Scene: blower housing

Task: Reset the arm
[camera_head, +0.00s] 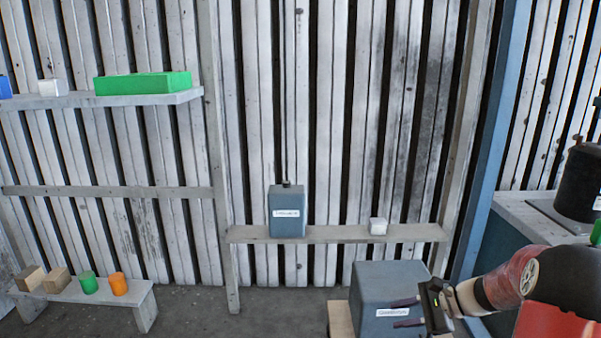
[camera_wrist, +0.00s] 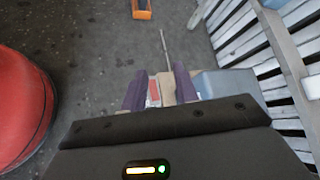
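My gripper (camera_head: 394,313) is at the lower right of the head view, its two dark fingers pointing left and spread apart. It is in front of a grey-blue box (camera_head: 385,280) with a white label; I cannot tell how far apart they are. In the wrist view my gripper (camera_wrist: 160,70) shows two purple-dark fingers with a gap between them. A tan board and a small white and red item show beyond the gap. Nothing is seen held. The grey-blue box (camera_wrist: 228,84) also shows at the right of the wrist view.
A rail (camera_head: 335,234) carries a labelled blue-grey box (camera_head: 288,215) and a white cube (camera_head: 378,226). A shelf (camera_head: 130,100) holds a green block (camera_head: 143,83). A low bench (camera_head: 100,293) holds wooden cubes and green and orange cylinders. An orange tray (camera_wrist: 142,9) lies on open floor.

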